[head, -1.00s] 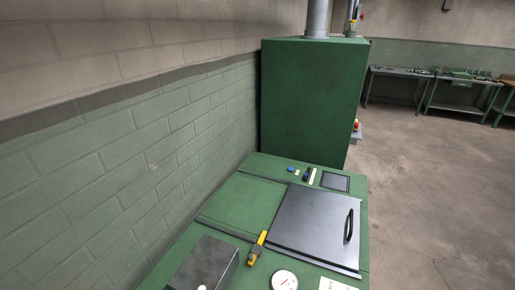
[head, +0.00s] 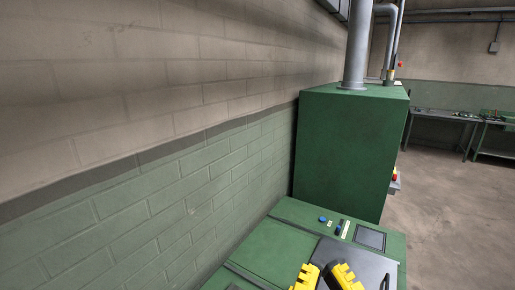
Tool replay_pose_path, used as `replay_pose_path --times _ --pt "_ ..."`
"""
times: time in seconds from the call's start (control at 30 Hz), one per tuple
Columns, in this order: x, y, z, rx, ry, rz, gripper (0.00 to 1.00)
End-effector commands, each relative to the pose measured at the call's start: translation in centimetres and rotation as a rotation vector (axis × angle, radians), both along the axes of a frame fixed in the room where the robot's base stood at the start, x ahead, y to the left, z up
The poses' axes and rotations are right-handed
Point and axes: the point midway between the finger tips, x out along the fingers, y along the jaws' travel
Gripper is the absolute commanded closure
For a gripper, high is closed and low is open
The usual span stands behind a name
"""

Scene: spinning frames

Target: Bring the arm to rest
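My gripper (head: 327,271) rises into the bottom edge of the head view. Its two yellow fingers stand apart with a dark gap between them, and I see nothing held there. It shows in front of the grey lid (head: 362,262) on the green machine top. The rest of my gripper and arm is below the picture.
The green machine top (head: 283,238) carries small blue buttons (head: 323,219) and a dark panel (head: 370,238). A tall green cabinet (head: 345,150) with grey pipes stands behind it. A brick wall (head: 150,190) runs along the left. Open floor (head: 450,220) lies to the right.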

Motion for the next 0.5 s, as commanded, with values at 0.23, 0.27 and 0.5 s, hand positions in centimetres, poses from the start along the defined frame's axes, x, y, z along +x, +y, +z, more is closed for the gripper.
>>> replay_pose_path --times 0.23,0.27,0.5 --pt "0.1 -0.1 12.7 0.009 0.005 0.004 1.00" --pt "0.1 -0.1 13.6 0.009 0.005 0.004 1.00" --pt "0.1 -0.1 16.2 0.014 0.007 0.005 1.00"
